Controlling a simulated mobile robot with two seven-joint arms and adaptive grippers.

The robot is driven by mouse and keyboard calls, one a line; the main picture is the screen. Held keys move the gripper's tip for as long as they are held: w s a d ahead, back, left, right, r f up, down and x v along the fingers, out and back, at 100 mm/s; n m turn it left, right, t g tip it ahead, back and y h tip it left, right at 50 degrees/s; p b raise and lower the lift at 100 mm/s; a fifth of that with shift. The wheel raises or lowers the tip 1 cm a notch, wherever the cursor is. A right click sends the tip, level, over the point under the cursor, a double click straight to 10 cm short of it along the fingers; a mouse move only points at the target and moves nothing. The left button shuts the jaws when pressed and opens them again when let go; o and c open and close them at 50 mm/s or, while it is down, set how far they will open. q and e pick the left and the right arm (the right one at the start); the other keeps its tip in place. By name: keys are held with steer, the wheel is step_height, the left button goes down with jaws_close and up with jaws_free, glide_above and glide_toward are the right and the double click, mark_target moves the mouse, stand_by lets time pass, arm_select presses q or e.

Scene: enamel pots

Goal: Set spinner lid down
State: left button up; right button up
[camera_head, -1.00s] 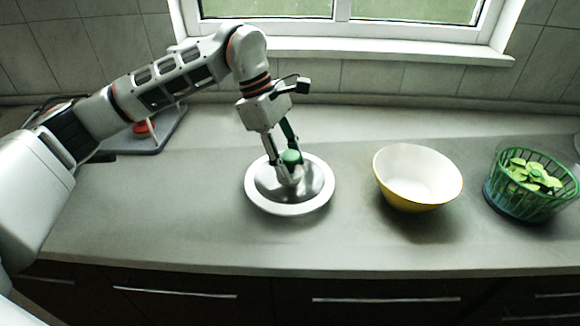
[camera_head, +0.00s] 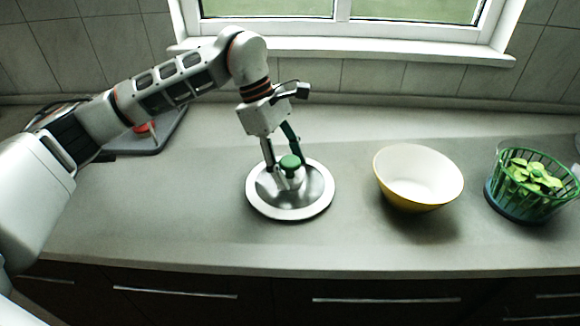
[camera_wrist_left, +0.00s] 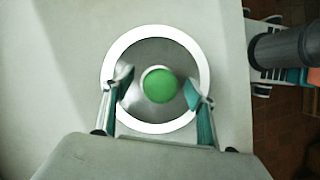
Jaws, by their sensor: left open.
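The spinner lid (camera_head: 316,199) is a round disc with a pale rim, a grey metallic middle and a green knob (camera_head: 290,162). It lies on the worktop left of the bowl. My left gripper (camera_head: 285,178) is at the knob from above, its fingers spread on either side. In the left wrist view the lid (camera_wrist_left: 155,127) is seen from above, and the open gripper (camera_wrist_left: 160,88) has a finger on each side of the green knob (camera_wrist_left: 159,86), with gaps showing. The right gripper is not in view.
A yellow bowl with a white inside (camera_head: 418,180) stands right of the lid. A green spinner basket with leaves (camera_head: 531,185) stands at the far right. A grey board (camera_head: 160,138) lies behind my left arm. The worktop (camera_head: 190,220) is clear in front.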

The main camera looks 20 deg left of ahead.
arm_select(q)
steer(key=p+v, duration=0.1)
steer(key=v, duration=1)
steer(key=shift+a+r, duration=0.2)
steer(key=shift+r, duration=0.1)
steer(key=shift+s, duration=0.1)
